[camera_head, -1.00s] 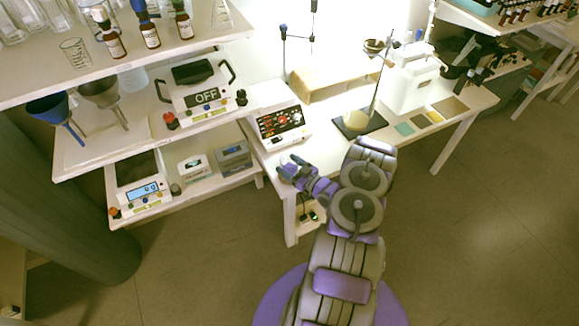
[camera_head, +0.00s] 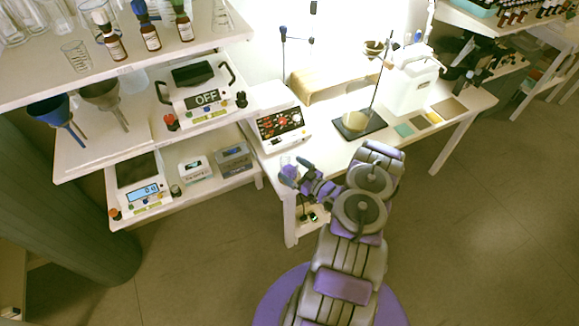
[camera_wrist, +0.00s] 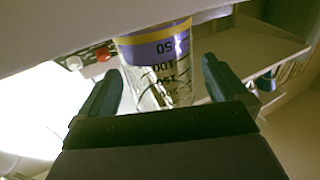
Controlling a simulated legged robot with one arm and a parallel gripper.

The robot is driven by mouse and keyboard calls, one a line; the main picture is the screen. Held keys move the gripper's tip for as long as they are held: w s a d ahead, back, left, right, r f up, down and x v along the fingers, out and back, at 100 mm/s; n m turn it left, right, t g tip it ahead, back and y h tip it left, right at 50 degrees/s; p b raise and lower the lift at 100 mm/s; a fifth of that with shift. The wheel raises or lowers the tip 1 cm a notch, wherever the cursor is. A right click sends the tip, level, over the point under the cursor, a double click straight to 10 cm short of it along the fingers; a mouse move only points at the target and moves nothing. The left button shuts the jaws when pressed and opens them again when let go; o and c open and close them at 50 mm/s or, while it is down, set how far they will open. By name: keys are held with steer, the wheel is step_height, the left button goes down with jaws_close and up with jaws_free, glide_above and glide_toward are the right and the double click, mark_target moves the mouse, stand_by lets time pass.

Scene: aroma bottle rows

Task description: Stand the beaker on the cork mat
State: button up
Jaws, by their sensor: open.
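The beaker (camera_wrist: 158,60) is clear, with a purple and yellow band and dark printed marks. In the wrist view it stands out between the two dark fingers of my gripper (camera_wrist: 160,88), with gaps at both sides. My gripper is open. In the head view my gripper (camera_head: 296,170) is at the front left edge of the white bench, and the beaker (camera_head: 285,160) shows faintly beside it, partly hidden. A brown mat that looks like cork (camera_head: 450,108) lies flat on the right part of the bench, well away from my gripper.
Small coloured squares (camera_head: 404,130) lie left of the brown mat. A dark stand base with a pale round item (camera_head: 355,122) and a white jug (camera_head: 410,85) stand nearby. A control box (camera_head: 280,128) is behind my gripper. Shelves with bottles and funnels are at left.

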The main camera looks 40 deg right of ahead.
steer(key=s+d+p, duration=0.1)
steer(key=s, duration=0.8)
steer(key=shift+s+d+p, duration=0.3)
steer(key=shift+s+p, duration=0.05)
